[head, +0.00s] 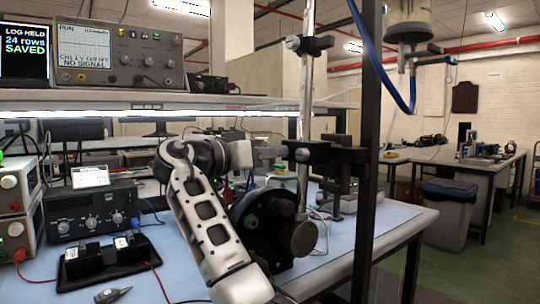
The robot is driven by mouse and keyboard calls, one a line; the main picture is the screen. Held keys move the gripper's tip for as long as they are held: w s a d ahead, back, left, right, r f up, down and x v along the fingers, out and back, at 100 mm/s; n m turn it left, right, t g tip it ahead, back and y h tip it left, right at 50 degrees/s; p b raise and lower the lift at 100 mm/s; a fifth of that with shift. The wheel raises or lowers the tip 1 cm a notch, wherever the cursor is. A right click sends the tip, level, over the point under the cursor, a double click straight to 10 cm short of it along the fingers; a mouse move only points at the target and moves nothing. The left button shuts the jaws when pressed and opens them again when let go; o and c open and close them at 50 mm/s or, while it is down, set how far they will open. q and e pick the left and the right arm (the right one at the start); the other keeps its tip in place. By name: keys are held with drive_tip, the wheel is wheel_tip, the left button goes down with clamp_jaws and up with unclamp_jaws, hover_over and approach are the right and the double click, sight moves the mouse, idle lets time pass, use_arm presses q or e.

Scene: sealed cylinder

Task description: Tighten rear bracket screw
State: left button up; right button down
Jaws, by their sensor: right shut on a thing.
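A vertical metal rod (306,95) stands on the blue-topped bench and carries two black clamp brackets. The upper bracket (310,45) has a knob on its left side. The lower bracket (318,153) sits at mid height, and its left end faces my right gripper. My right arm rises from the bottom centre and bends to the right at its wrist. My right gripper (266,156) is at the lower bracket's left side, shut on what appears to be its screw. The screw is small and mostly hidden by the jaws. My left gripper is out of view.
A black round-faced apparatus (262,228) stands below the bracket, close to my forearm. A power unit (92,210), a black tray (108,260) and a screwdriver-like tool (113,295) lie to the left. A dark post (368,150) rises right of the rod.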

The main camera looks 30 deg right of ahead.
drive_tip(key=shift+a+f, duration=0.1)
drive_tip(key=shift+a, duration=0.05)
drive_tip(key=c, duration=1.4)
unclamp_jaws()
drive_tip(key=shift+o, duration=0.8)
drive_tip(key=shift+a, duration=0.15)
drive_tip(key=s+a, duration=0.1)
drive_tip(key=a, duration=1.4)
drive_tip(key=shift+a, duration=0.4)
drive_tip(key=shift+s, duration=0.15)
